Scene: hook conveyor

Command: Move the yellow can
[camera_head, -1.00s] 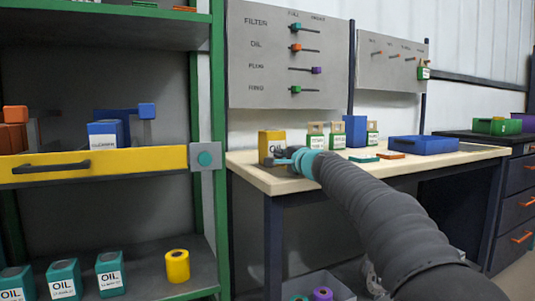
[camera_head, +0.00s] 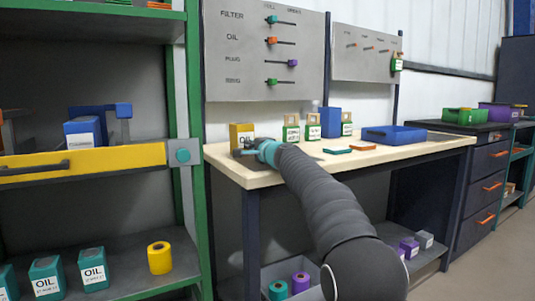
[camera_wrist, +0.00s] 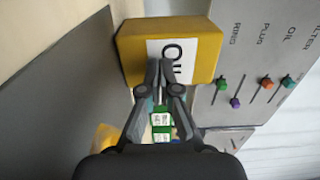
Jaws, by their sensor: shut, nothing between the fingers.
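The yellow can (camera_head: 240,131), a boxy one with a white OIL label, stands upright on the left end of the workbench (camera_head: 262,177). It also shows large in the wrist view (camera_wrist: 205,40), with its label facing my gripper. My gripper (camera_head: 246,152) is at the front of the can, with its fingers (camera_wrist: 162,84) shut and empty. The fingertips overlap the lower part of the label in the wrist view; I cannot tell whether they touch it.
Green-and-white cans (camera_head: 291,132), a blue box (camera_head: 331,121) and a blue tray (camera_head: 394,135) stand farther right on the bench. A green-framed shelf (camera_head: 195,100) with a yellow drawer (camera_head: 100,158) is left. A yellow roll (camera_head: 159,258) sits on its lower shelf.

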